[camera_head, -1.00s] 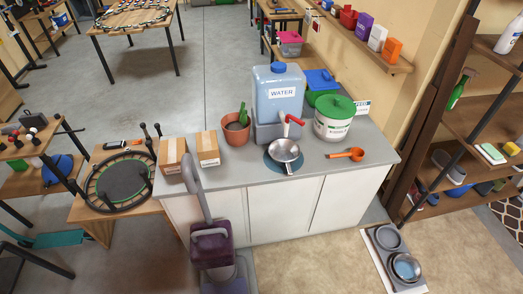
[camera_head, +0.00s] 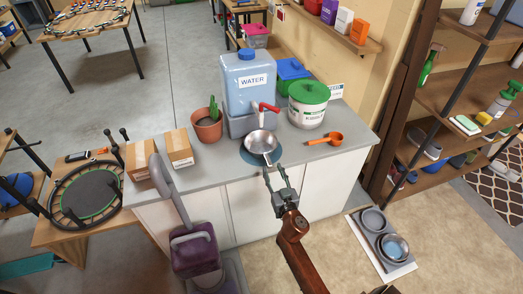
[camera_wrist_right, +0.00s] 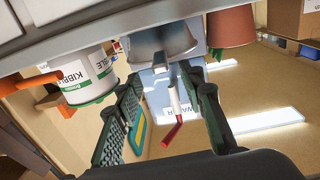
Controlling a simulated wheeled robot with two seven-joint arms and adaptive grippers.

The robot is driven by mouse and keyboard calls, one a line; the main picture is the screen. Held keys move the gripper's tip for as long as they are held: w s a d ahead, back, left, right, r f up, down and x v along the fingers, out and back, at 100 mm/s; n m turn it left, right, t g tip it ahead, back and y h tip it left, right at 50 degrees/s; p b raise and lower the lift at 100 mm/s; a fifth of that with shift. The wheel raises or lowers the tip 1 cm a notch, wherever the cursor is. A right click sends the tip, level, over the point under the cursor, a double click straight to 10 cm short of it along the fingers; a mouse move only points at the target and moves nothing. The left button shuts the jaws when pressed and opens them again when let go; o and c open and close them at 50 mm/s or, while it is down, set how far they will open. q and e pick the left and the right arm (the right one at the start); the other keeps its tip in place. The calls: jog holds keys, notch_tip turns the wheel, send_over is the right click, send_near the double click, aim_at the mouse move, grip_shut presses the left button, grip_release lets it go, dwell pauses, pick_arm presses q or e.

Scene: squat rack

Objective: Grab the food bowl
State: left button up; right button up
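A shiny metal bowl (camera_head: 260,143) with a short handle sits on a round blue mat on the counter, below the red tap of the water dispenser. It also shows in the right wrist view (camera_wrist_right: 172,38), past my fingers. My right gripper (camera_head: 276,173) is open and empty at the counter's front edge, just in front of the bowl's handle. Its spread fingers (camera_wrist_right: 165,85) show in the wrist view, with nothing held between them. On the floor at right, a stand holds an empty grey bowl (camera_head: 374,219) and a bowl of water (camera_head: 396,247). My left gripper is not in view.
The water dispenser (camera_head: 250,80) stands behind the metal bowl. A white kibble bucket with green lid (camera_head: 309,105), an orange scoop (camera_head: 325,139), a cactus pot (camera_head: 208,128) and cardboard boxes (camera_head: 179,148) share the counter (camera_head: 218,168). A purple vacuum (camera_head: 193,248) stands in front at left.

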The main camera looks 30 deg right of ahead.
aim_at(265, 153)
jog(key=b+x, duration=0.1)
jog(key=x, duration=0.6)
jog(key=shift+w+f, duration=0.15)
jog(key=shift+w, duration=0.15)
jog(key=shift+c, duration=0.4)
grip_shut()
